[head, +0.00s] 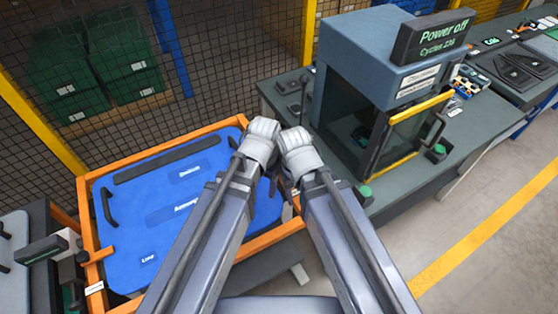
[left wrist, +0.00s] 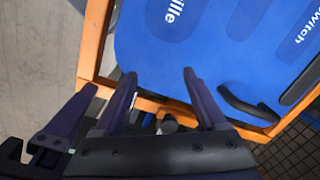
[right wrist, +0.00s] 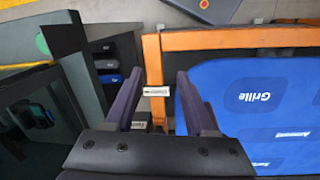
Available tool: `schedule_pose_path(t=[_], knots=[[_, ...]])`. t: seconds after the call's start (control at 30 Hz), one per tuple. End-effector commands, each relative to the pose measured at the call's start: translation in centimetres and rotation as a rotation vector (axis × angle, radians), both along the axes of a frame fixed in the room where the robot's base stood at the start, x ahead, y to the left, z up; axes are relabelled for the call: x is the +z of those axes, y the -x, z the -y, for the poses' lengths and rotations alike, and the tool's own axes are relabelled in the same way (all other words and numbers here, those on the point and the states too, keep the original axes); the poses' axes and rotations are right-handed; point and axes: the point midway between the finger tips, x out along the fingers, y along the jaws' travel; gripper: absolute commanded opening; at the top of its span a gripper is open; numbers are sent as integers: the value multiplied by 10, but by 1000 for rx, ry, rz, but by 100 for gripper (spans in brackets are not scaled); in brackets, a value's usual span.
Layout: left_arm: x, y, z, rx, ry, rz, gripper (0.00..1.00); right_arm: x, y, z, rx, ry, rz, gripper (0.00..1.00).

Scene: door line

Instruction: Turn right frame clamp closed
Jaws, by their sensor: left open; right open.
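The right frame clamp is mostly hidden behind my grippers in the head view. In the left wrist view, a dark clamp with a round knob (left wrist: 168,124) shows at the orange rail between my left fingers. In the right wrist view, a small dark block (right wrist: 140,121) and a white label (right wrist: 156,91) sit at that rail. I cannot tell how its lever stands. My left gripper (left wrist: 160,76) is open and empty above the rail; it also shows in the head view (head: 270,172). My right gripper (right wrist: 158,74) is open, its fingers either side of the label.
The orange frame (head: 88,215) holds a blue panel (head: 222,166). Another clamp (head: 48,250) stands at its left side. A blue-grey machine reading "Power off" (head: 375,50) stands on a bench close on the right. Mesh fencing (head: 220,50) runs behind.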

Motion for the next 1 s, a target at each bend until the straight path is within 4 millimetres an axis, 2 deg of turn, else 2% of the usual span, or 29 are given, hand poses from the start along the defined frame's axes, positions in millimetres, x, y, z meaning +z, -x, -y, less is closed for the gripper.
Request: schedule_pose_path(t=[0.03, 0.1, 0.2, 0.33, 0.5, 0.73, 1.0], knots=[[18, -25, 10, -101, 12, -4, 74, 19, 0, 0, -1, 0, 0, 54], [29, -45, 21, -252, 30, -10, 74, 29, 0, 0, -2, -1, 0, 54], [41, -70, 35, -449, 51, -13, 74, 41, 0, 0, -3, -1, 0, 54], [51, -91, 47, -637, 71, -14, 74, 51, 0, 0, -4, -1, 0, 54], [54, -100, 53, -747, 79, -13, 74, 54, 0, 0, -5, -1, 0, 54], [50, -100, 53, -755, 80, -13, 74, 51, 0, 0, -4, -1, 0, 54], [29, -100, 53, -753, 80, -13, 74, 29, 0, 0, 0, 0, 0, 54]])
